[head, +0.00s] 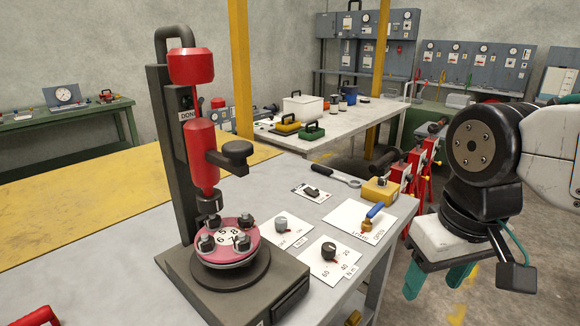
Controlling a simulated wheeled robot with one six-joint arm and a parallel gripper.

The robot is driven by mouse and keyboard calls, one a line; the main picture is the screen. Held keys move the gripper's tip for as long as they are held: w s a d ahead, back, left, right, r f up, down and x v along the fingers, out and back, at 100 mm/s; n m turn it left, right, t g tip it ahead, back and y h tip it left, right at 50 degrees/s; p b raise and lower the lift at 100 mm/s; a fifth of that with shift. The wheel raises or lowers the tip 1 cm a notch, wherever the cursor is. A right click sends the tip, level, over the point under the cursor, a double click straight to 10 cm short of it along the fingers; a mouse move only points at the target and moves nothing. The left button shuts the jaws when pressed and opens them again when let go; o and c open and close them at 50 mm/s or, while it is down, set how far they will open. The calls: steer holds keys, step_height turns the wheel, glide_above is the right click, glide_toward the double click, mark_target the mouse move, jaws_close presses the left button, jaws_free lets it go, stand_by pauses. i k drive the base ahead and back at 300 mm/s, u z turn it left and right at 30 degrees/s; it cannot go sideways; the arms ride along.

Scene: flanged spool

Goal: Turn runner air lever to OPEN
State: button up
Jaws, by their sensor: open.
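A small brass valve (367,224) with a blue lever (375,211) sits on a white card (353,219) near the table's right edge. The lever slants from the brass body toward the upper right. Small lettering on the card's front edge seems to include OPEN at the right; the red word left of it is too small to read surely. My gripper (437,281) hangs right of the table, with its teal fingers apart and empty. It is clear of the lever, lower and to the right in the picture.
A red runner tool on a dark stand rises above a pink flanged spool (226,238) with several bolts. Two knobs (281,224) (329,251) on cards stand left of the valve. A yellow box (380,191) and a wrench (333,176) lie behind it. Red stands (420,170) are beyond the table.

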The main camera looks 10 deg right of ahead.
mark_target(366, 226)
steer(key=z, duration=0.05)
steer(key=k, duration=0.6)
steer(key=z, duration=0.55)
steer(key=i, duration=1.05)
steer(key=u, duration=0.7)
